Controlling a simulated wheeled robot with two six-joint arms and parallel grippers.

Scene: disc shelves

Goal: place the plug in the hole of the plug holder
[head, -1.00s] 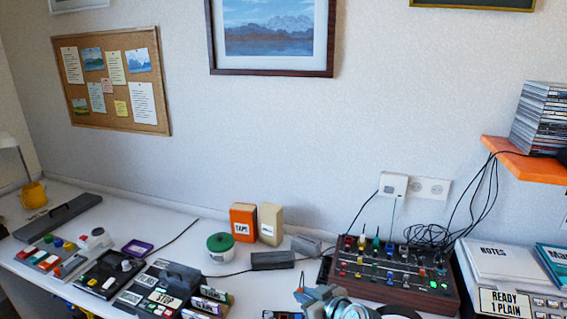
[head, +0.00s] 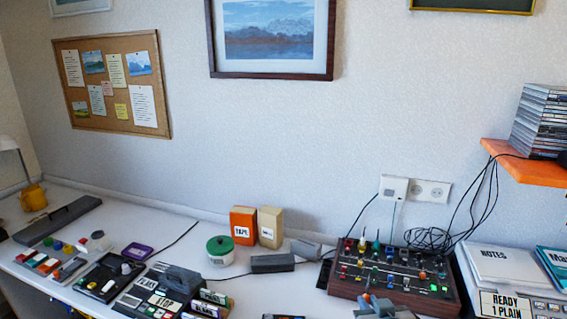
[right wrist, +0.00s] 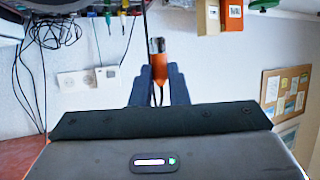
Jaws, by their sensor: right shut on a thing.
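My right gripper (right wrist: 158,82) is shut on an orange plug with a metal tip (right wrist: 157,46), seen in the right wrist view. The tip sticks out beyond the fingers, and a dark cable runs back between them. I cannot tell for certain which thing is the plug holder, and no empty hole can be made out. My left gripper is not in view.
The mixer (head: 345,290) has coloured knobs and upright plugs. Left of it are a grey block (head: 272,264), a green-lidded pot (head: 220,246), and an orange box (head: 243,224). A wall socket (head: 430,190) and loose black cables are behind it. A notes device (head: 495,262) stands right.

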